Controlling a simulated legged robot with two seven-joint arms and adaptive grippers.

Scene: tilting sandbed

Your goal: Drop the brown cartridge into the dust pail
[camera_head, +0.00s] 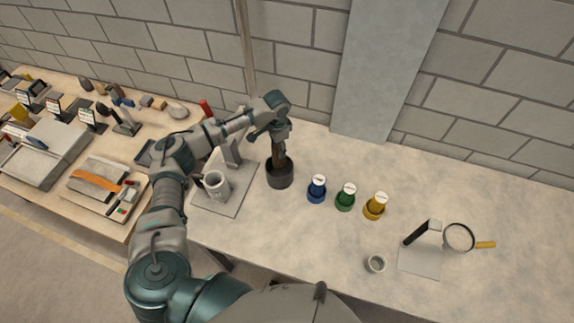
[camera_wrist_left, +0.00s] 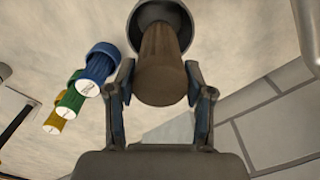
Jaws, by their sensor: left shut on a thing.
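The brown cartridge (camera_head: 278,153) is upright and held between the fingers of my left gripper (camera_head: 278,132), which is shut on it. The dark grey dust pail (camera_head: 279,177) stands on the table directly below. The cartridge's lower end lines up with the pail's mouth; I cannot tell how far inside it is. In the left wrist view the ribbed cartridge (camera_wrist_left: 163,75) is between the fingertips of the left gripper (camera_wrist_left: 160,88), with the pail's rim (camera_wrist_left: 138,14) around its far end. My right gripper is not in view.
A small cup (camera_head: 376,263) and a magnifier (camera_head: 459,237) are farther right. The table's front middle is clear.

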